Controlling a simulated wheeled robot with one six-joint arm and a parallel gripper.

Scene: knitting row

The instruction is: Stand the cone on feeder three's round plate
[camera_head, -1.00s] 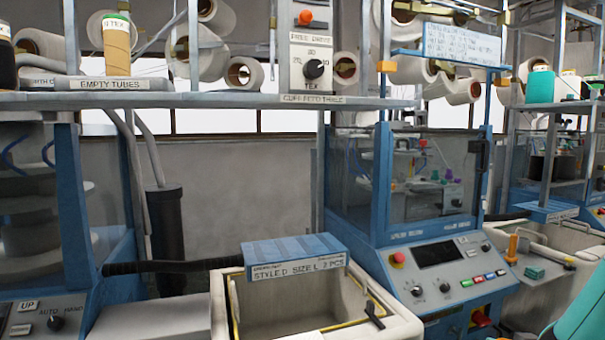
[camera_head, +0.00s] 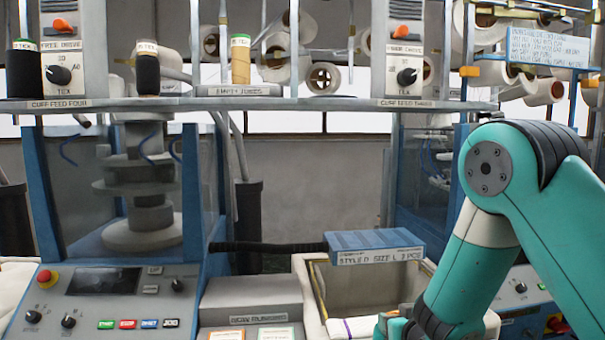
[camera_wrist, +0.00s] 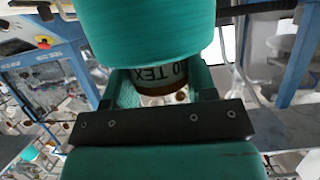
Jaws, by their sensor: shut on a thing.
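In the wrist view, my gripper (camera_wrist: 162,88) is shut on the teal cone (camera_wrist: 145,28). The cone's wide teal body fills the top of that view, and a pale band marked TEX shows between the fingers. In the head view my arm reaches down at the right, and its far end is at the bottom edge; I cannot make out the cone there. Feeder three's panel (camera_head: 404,55), with an orange knob and a black dial, stands on the shelf above the label CUFF FEED THREE (camera_head: 408,103). I cannot make out its round plate.
The shelf (camera_head: 330,103) also bears an empty tan tube (camera_head: 241,60), a dark cone (camera_head: 147,70), and feeder four's panel (camera_head: 60,50) at the left. Posts stand along the shelf.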

